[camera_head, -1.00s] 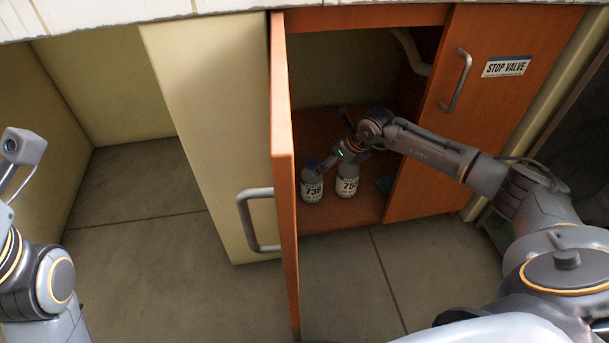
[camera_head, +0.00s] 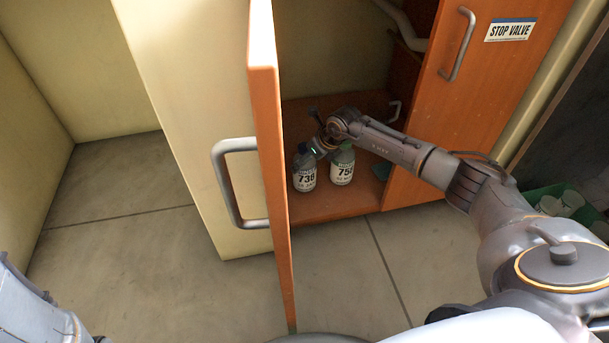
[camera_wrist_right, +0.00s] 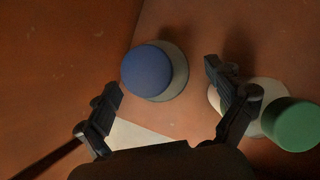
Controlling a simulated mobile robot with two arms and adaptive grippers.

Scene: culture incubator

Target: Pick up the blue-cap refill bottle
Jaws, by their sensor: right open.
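The blue-cap bottle (camera_head: 304,178), labelled 738, stands upright on the cabinet floor. In the right wrist view its blue cap (camera_wrist_right: 147,71) lies between the finger tips. My right gripper (camera_wrist_right: 162,77) is open above and around the cap, holding nothing. In the head view this gripper (camera_head: 310,149) is at the bottle's top and hides most of the cap. A green-cap bottle (camera_head: 342,170), labelled 750, stands just to the right. Its green cap (camera_wrist_right: 292,124) is beside the right finger in the wrist view. My left gripper is out of view.
The open cabinet door (camera_head: 270,160) stands close left of the bottles. The closed STOP VALVE door (camera_head: 480,90) is on the right. A pipe (camera_head: 402,25) runs at the back. A green crate (camera_head: 545,200) with white items is at far right.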

